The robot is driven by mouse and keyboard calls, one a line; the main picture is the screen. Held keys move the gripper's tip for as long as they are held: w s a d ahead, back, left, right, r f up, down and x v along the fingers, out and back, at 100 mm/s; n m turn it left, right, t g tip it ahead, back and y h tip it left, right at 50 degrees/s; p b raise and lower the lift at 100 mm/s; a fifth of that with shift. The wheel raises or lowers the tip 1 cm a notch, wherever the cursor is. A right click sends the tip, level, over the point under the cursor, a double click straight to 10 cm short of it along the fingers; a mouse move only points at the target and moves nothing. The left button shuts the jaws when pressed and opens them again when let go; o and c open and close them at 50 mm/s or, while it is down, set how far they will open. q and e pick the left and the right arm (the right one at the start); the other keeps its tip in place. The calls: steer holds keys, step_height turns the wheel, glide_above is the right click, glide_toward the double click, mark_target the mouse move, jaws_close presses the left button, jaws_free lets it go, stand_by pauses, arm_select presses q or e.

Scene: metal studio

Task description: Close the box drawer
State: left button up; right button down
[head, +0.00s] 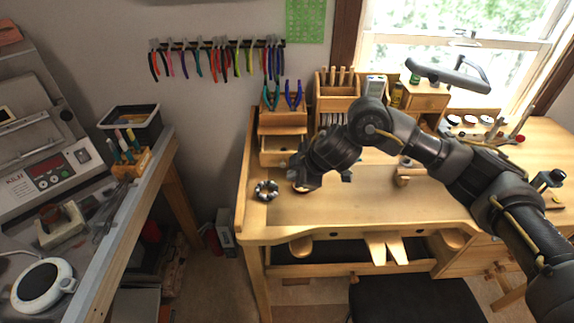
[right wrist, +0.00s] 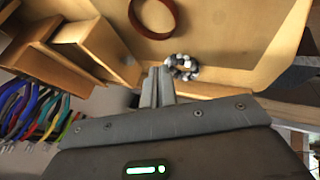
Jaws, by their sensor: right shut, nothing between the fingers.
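The small wooden box (head: 283,124) stands at the back left of the workbench with pliers on top. Its drawer (head: 274,157) shows low at the box's front and appears pulled out; my right gripper partly hides its right side. In the right wrist view the drawer front (right wrist: 127,70) is just left of the fingers. My right gripper (head: 297,174) is low over the bench in front of the box. Its fingers (right wrist: 158,85) are together and empty. I cannot tell whether they touch the drawer. My left gripper is out of view.
A beaded bracelet (head: 266,190) lies on the bench by my right gripper and also shows in the right wrist view (right wrist: 183,66). A brown ring (right wrist: 153,16) lies nearby. A wooden tool holder (head: 336,98) stands right of the box. The bench's front middle is clear.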

steer(key=x, duration=0.3)
steer(key=shift+w, duration=0.25)
steer(key=shift+w+a+p, duration=0.1)
steer(key=shift+w+p, duration=0.4)
steer(key=shift+w, duration=0.6)
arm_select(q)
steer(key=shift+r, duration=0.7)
arm_select(e)
steer(key=shift+w, duration=0.65)
